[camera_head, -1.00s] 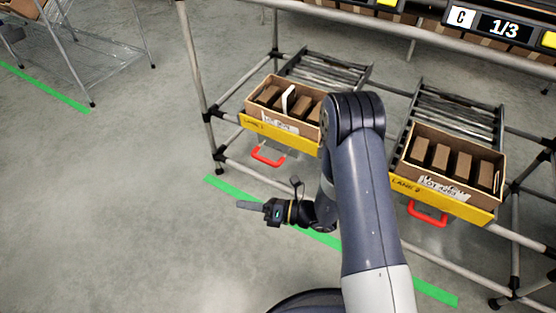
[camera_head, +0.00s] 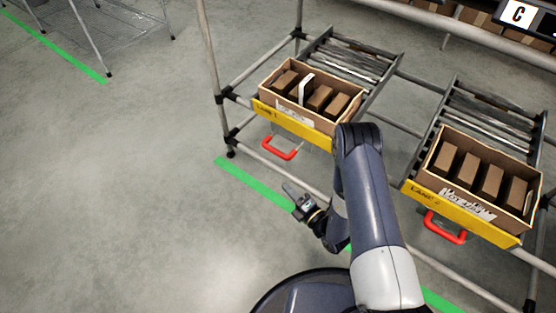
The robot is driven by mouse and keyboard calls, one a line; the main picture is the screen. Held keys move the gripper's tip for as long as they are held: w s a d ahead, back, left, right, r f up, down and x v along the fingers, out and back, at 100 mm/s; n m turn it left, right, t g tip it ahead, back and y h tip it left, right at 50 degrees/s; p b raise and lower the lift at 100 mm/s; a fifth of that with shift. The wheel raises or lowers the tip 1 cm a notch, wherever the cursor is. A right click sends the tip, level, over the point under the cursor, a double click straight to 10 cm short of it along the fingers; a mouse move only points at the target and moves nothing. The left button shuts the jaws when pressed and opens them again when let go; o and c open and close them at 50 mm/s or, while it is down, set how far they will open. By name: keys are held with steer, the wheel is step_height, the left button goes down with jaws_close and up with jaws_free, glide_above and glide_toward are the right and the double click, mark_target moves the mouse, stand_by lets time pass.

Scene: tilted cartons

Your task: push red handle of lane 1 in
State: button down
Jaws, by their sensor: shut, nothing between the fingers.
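The red handle of lane 1 (camera_head: 280,148) hangs under the yellow front labelled LANE 1 (camera_head: 292,124), on the left side of the rack. A carton (camera_head: 311,97) with several brown boxes and a white item stands behind that yellow front. My gripper (camera_head: 287,187) is shut and empty. In the picture it is below the handle and apart from it, over the green floor line, with its fingers pointing up and left. My forearm covers the lower right corner of the lane 1 front.
A second red handle (camera_head: 445,228) hangs under the LANE 2 front (camera_head: 462,213) at the right, with its own carton (camera_head: 483,178) of boxes. A rack post (camera_head: 212,60) stands left of lane 1. The grey floor (camera_head: 110,190) at left is clear.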

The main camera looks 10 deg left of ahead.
steer(key=w+a+r+b, duration=0.1)
steer(key=w+a+b, duration=0.2)
steer(key=w+a, duration=0.3)
steer(key=shift+w+a+b, duration=0.35)
steer(key=shift+w, duration=1.35)
steer(key=shift+r, duration=0.1)
